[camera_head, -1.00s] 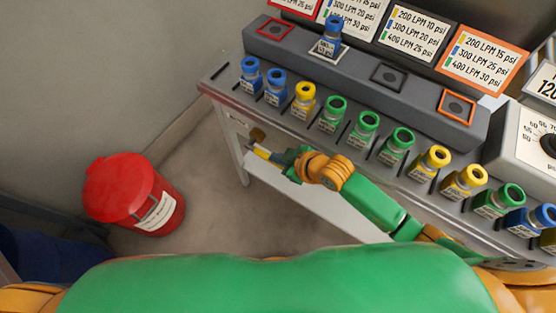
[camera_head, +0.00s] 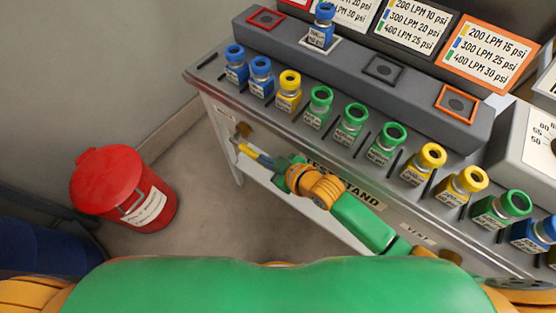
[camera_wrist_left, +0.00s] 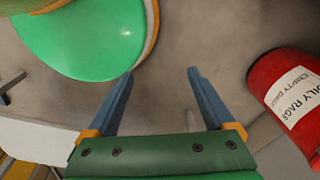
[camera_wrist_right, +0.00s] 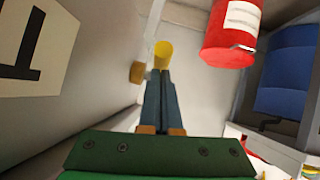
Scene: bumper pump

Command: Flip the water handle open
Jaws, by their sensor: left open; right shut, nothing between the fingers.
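The water handle is a yellow lever (camera_head: 244,149) beside a brass fitting (camera_head: 241,130) on the bench's front face, near its left end. My right gripper (camera_head: 254,156) is shut and empty, with its blue fingertips right at the yellow lever. In the right wrist view the yellow lever (camera_wrist_right: 163,54) stands just beyond the closed fingertips (camera_wrist_right: 160,72), with the brass fitting (camera_wrist_right: 137,72) to the left. Whether they touch, I cannot tell. My left gripper (camera_wrist_left: 161,72) is open and empty over the floor in the left wrist view; the head view does not show it.
The grey test bench (camera_head: 215,88) carries a row of blue, yellow and green bottles and sign boards. One blue bottle (camera_head: 323,26) stands on the raised ledge. A red rag bin (camera_head: 110,182) stands on the floor at left. The floor between bin and bench is clear.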

